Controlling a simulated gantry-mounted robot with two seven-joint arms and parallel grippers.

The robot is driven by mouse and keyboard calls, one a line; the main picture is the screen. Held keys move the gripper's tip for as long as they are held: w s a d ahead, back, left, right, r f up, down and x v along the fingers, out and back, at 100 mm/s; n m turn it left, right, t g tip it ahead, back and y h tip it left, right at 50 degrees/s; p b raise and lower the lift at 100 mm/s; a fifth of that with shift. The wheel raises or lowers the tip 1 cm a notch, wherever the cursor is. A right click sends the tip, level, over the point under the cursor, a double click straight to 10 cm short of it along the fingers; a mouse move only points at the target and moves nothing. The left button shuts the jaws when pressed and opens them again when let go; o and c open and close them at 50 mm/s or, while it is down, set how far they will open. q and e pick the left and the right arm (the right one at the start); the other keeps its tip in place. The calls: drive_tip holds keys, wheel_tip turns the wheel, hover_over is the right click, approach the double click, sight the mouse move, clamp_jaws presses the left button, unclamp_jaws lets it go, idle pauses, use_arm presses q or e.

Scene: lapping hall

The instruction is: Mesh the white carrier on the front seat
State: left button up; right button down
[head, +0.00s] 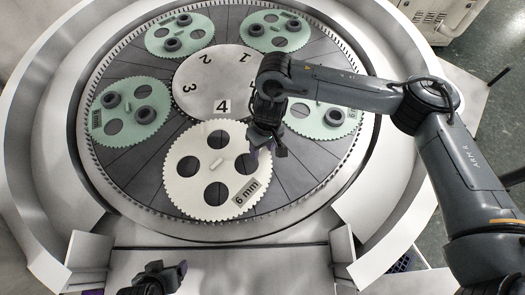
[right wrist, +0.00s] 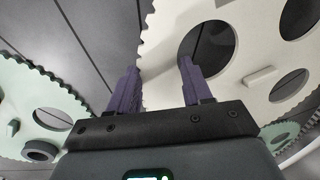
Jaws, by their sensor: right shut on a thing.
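The white carrier (head: 190,182), a toothed disc with several round holes and a "6 mm" label, is at the front of the round machine plate, beside the number 4. My right gripper (head: 262,150) is at its right edge. In the right wrist view the purple fingers (right wrist: 158,85) stand on either side of the carrier's rim (right wrist: 166,62), one outside the teeth and one at a hole, shut on it. I cannot tell whether the carrier's teeth engage the ring or it sits slightly above. My left gripper (head: 168,272) is at the bottom edge; its jaw opening is unclear.
Several green carriers (head: 122,136) with dark round pieces on them occupy the other seats. A numbered centre disc (head: 205,92) lies between them. A toothed outer ring (head: 84,160) and a broad pale rim (head: 50,170) surround the plate. A flat ledge (head: 240,268) is in front.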

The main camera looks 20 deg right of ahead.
sight(262, 152)
drive_tip(key=shift+f, duration=1.9)
drive_tip(key=shift+c, duration=2.4)
unclamp_jaws()
drive_tip(key=shift+f, duration=0.1)
wheel_tip(262, 152, up, 13)
drive_tip(key=d, duration=0.1)
drive_tip(key=shift+w+d, duration=0.25)
drive_tip(key=shift+d, duration=0.05)
drive_tip(key=shift+f, duration=0.1)
